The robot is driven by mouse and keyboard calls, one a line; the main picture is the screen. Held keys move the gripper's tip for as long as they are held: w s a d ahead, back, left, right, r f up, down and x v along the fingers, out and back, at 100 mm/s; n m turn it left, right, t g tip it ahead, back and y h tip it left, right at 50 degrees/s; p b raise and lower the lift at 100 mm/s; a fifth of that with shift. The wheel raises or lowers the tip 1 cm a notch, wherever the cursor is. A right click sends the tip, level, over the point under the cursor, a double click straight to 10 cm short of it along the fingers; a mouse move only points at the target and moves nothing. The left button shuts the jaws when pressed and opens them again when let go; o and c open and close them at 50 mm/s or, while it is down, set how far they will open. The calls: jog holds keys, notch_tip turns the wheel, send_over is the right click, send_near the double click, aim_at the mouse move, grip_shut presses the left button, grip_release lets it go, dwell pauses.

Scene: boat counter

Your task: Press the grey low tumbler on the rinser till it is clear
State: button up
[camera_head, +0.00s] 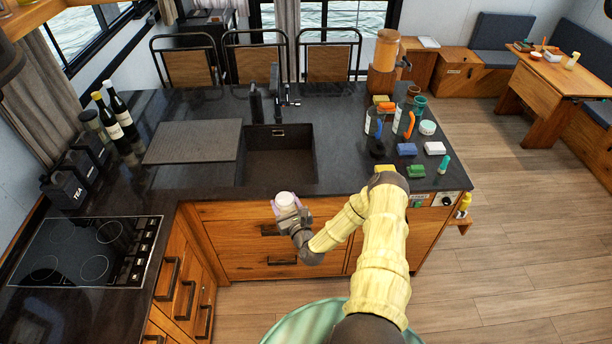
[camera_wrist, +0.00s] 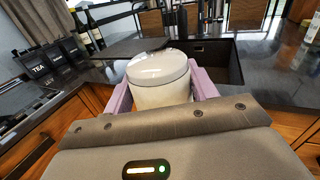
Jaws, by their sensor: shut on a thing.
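My gripper (camera_head: 288,212) is shut on a pale, off-white low tumbler (camera_head: 286,199), held just in front of the counter's front edge, below the sink. In the wrist view the tumbler (camera_wrist: 160,85) sits between the two pinkish fingers (camera_wrist: 160,95). Its glossy round top faces up; I cannot tell whether that is its mouth or its base. I cannot clearly make out a rinser. A black tap (camera_head: 280,95) and a dark upright fitting (camera_head: 255,103) stand behind the sink (camera_head: 280,165), well apart from the tumbler.
A ribbed drainboard (camera_head: 195,141) lies left of the sink. Bottles (camera_head: 118,112), a tea canister (camera_head: 64,188) and a hob (camera_head: 85,250) stand further left. Bottles, brushes and sponges (camera_head: 407,149) crowd the right side. The counter strip before the sink is clear.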

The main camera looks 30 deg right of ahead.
jog(key=s+a+f+b, duration=0.1)
jog(key=s+a+b, duration=0.4)
jog(key=a, duration=0.2)
notch_tip(320, 180, down, 8)
jog(key=s+a+b, duration=0.2)
jog(key=b, duration=0.9)
jog(key=shift+r, duration=0.1)
